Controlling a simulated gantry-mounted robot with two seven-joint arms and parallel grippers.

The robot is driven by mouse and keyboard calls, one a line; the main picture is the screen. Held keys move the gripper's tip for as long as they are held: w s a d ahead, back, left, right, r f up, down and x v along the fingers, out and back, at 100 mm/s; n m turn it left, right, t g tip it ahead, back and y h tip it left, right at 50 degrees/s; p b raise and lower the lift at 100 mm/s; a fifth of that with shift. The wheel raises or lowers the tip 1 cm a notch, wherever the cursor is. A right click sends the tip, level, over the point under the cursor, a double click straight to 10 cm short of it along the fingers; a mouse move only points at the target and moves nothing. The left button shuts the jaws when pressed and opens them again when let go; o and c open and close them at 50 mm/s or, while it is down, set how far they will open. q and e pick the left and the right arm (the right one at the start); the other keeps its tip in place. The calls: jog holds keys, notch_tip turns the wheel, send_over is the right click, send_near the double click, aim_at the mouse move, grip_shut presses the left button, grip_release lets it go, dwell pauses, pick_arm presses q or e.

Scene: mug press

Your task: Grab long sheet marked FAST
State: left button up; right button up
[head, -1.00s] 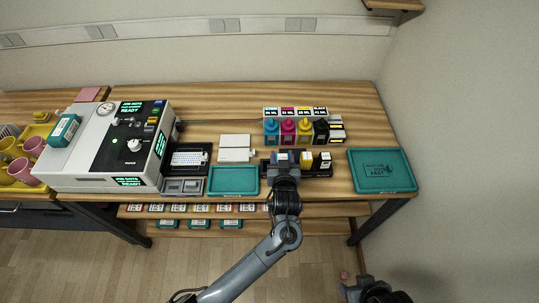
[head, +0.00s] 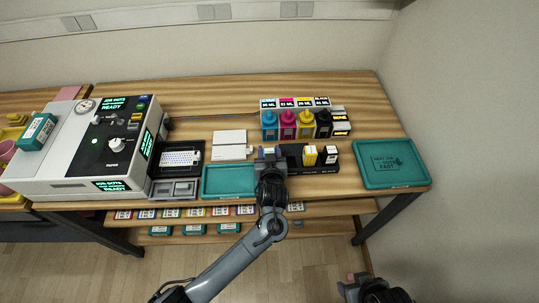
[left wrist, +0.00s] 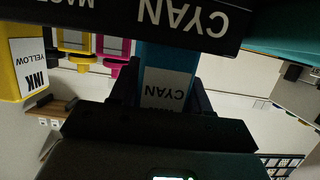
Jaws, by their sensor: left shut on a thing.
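The word FAST shows in dark print on the floor of the teal tray (head: 364,178) at the right end of the table. I cannot tell whether a separate sheet lies there. Two white blocks or stacks (head: 229,137), without readable marks, lie left of the ink bottles. My left gripper (head: 269,162) is at the left end of the black cartridge holder (head: 322,171). It is shut on a blue cartridge labelled CYAN (left wrist: 166,80), shown upside down in the left wrist view. My right gripper (head: 352,285) is low at the bottom right, away from the table; its jaws are unclear.
Yellow (head: 309,156) and black (head: 330,155) cartridges stand in the holder. Several ink bottles (head: 288,125) stand behind it. An empty teal tray (head: 225,181), a small keyboard (head: 180,158) and the press (head: 95,145) are to the left. Free wood lies before the back wall.

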dwell(0.3)
pick_arm(q)
jog(key=shift+f, duration=0.2)
jog(key=o, duration=1.2)
jog(key=shift+c, duration=0.2)
jog(key=b+v, duration=0.1)
jog(key=v, duration=0.1)
jog(key=d+b+v, duration=0.1)
jog(key=v, duration=0.2)
jog(key=shift+f, duration=0.25)
jog(key=v, duration=0.5)
jog(key=shift+w+r, duration=0.1)
jog(key=shift+r, duration=0.1)
jog(key=shift+c, duration=0.7)
jog(key=shift+s+r, duration=0.15)
jog(key=shift+s, duration=0.3)
jog(key=shift+c, duration=0.7)
